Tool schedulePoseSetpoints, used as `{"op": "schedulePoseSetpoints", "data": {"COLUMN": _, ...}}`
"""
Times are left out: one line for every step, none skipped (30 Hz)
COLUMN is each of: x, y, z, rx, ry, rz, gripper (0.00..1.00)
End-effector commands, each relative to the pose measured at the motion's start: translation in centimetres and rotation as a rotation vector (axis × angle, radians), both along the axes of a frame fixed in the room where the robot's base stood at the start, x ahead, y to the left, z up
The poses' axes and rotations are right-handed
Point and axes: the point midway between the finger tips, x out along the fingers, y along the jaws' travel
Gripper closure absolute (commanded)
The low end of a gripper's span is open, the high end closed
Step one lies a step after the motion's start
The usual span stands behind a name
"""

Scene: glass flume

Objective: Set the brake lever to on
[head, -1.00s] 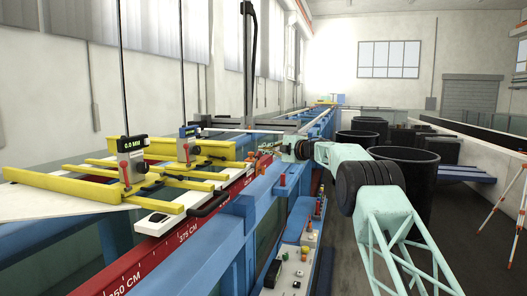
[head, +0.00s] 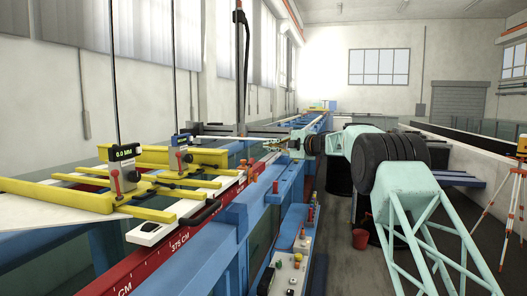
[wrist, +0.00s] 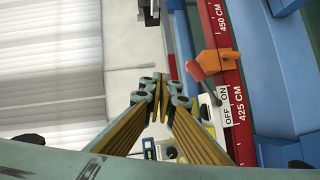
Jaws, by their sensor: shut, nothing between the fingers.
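The brake lever (wrist: 194,71) shows in the wrist view as a red grip on a grey stem, beside the red scale rail. Its stem leans toward the upper left of the picture. A white OFF/ON label (wrist: 229,115) lies beside it, with ON above OFF. I cannot tell which setting the lever is at. My gripper (wrist: 158,85) is shut and empty, its tips left of the lever and apart from it in the picture. In the head view my gripper (head: 284,144) is small, over the flume rail, and the lever is too small to make out surely.
An orange block (wrist: 215,61) sits on the rail right beside the lever. The red scale rail (wrist: 222,25) runs past it. In the head view, yellow carriages (head: 125,190) with gauges stand on the flume at left. A control panel (head: 290,262) is low in front; a red bucket (head: 361,238) stands on the floor.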

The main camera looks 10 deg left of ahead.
Motion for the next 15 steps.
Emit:
{"op": "schedulePoseSetpoints", "data": {"x": -0.1, "y": -0.6, "z": 0.3, "rx": 0.0, "ry": -0.001, "rz": -0.001, "gripper": 1.0}}
{"op": "schedulePoseSetpoints", "data": {"x": -0.2, "y": -0.8, "z": 0.5, "rx": 0.0, "ry": -0.001, "rz": 0.0, "gripper": 1.0}}
{"op": "schedulePoseSetpoints", "data": {"x": -0.3, "y": -1.1, "z": 0.7, "rx": 0.0, "ry": -0.001, "rz": 0.0, "gripper": 1.0}}
{"op": "schedulePoseSetpoints", "data": {"x": -0.4, "y": -1.2, "z": 0.8, "rx": 0.0, "ry": -0.001, "rz": 0.0, "gripper": 1.0}}
{"op": "schedulePoseSetpoints", "data": {"x": -0.4, "y": -1.4, "z": 0.9, "rx": 0.0, "ry": -0.001, "rz": 0.0, "gripper": 1.0}}
{"op": "schedulePoseSetpoints", "data": {"x": -0.5, "y": -1.6, "z": 0.9, "rx": 0.001, "ry": -0.001, "rz": 0.0, "gripper": 1.0}}
{"op": "schedulePoseSetpoints", "data": {"x": -0.5, "y": -1.7, "z": 1.0, "rx": 0.0, "ry": 0.0, "rz": 0.0, "gripper": 1.0}}
{"op": "schedulePoseSetpoints", "data": {"x": -0.6, "y": -1.8, "z": 1.0, "rx": 0.0, "ry": 0.0, "rz": 0.0, "gripper": 1.0}}
{"op": "schedulePoseSetpoints", "data": {"x": -0.6, "y": -1.9, "z": 1.0, "rx": 0.0, "ry": 0.0, "rz": 0.0, "gripper": 1.0}}
{"op": "schedulePoseSetpoints", "data": {"x": -0.6, "y": -1.9, "z": 1.1, "rx": 0.0, "ry": 0.0, "rz": 0.0, "gripper": 1.0}}
{"op": "schedulePoseSetpoints", "data": {"x": -0.6, "y": -2.0, "z": 1.1, "rx": 0.0, "ry": 0.0, "rz": 0.0, "gripper": 1.0}}
{"op": "schedulePoseSetpoints", "data": {"x": -0.6, "y": -2.0, "z": 1.1, "rx": 0.0, "ry": 0.0, "rz": 0.0, "gripper": 1.0}}
{"op": "schedulePoseSetpoints", "data": {"x": -0.6, "y": -2.0, "z": 1.1, "rx": 0.0, "ry": 0.0, "rz": 0.0, "gripper": 1.0}}
{"op": "schedulePoseSetpoints", "data": {"x": -0.6, "y": -2.1, "z": 1.2, "rx": 0.0, "ry": 0.0, "rz": 0.0, "gripper": 1.0}}
{"op": "schedulePoseSetpoints", "data": {"x": -0.6, "y": -2.1, "z": 1.2, "rx": 0.0, "ry": 0.0, "rz": 0.0, "gripper": 1.0}}
